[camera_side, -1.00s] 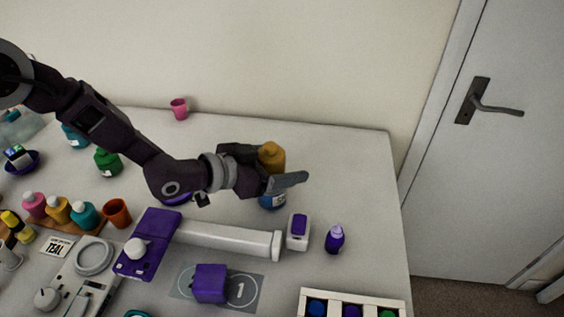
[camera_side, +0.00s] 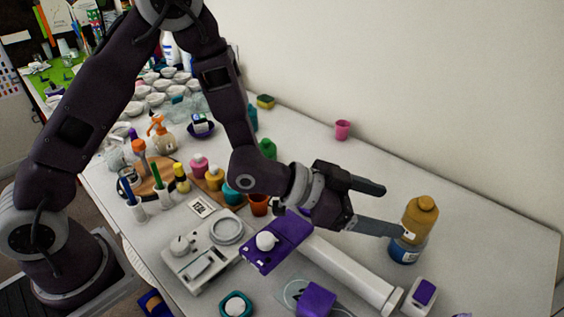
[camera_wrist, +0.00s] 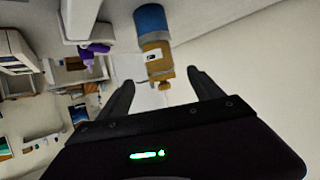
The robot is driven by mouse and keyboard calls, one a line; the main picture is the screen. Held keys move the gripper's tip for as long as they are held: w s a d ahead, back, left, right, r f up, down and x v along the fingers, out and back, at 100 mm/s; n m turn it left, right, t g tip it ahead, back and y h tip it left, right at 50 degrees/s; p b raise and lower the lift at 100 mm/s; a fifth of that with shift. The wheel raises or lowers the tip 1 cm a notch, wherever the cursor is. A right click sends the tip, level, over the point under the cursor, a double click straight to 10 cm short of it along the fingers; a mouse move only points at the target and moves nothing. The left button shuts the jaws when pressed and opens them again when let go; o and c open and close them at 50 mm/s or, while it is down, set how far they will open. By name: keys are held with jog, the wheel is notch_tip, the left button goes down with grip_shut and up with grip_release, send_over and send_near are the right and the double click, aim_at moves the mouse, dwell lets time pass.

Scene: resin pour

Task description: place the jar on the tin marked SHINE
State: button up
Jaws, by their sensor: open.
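An amber jar (camera_side: 420,218) with a rounded cap stands upright on a blue tin (camera_side: 405,251) at the right of the side view. The lettering on the tin is too small to read. In the wrist view the jar (camera_wrist: 156,58) shows with its cap towards me and the blue tin (camera_wrist: 152,21) beyond it. My gripper (camera_side: 392,209) is open and empty, its fingers pointing at the jar from the left. In the side view one fingertip overlaps the jar's left edge; I cannot tell whether it touches. In the wrist view the fingertips (camera_wrist: 162,80) are apart, near the cap.
A white and purple box (camera_side: 421,293) stands near the tin. A pink cup (camera_side: 343,130) stands at the back. The table behind the jar is clear.

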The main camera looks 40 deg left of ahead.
jog(key=s+a+r+n+y, duration=0.2)
jog(key=a+r+y, duration=0.25)
jog(key=a, duration=0.35)
jog(key=s+a+r+n+y, duration=0.1)
jog(key=s+a+r+y, duration=0.15)
jog(key=a+r, duration=0.45)
jog(key=s+a+n+g+y, duration=0.1)
jog(key=s+a, duration=0.4)
jog(key=s, duration=0.6)
jog(key=s+a+r+n+g+y, duration=0.1)
jog(key=s+a+n+g, duration=0.2)
jog(key=s, duration=0.9)
jog(key=shift+a+n+y, duration=0.3)
jog(key=shift+a+n, duration=0.6)
jog(key=shift+n, duration=0.1)
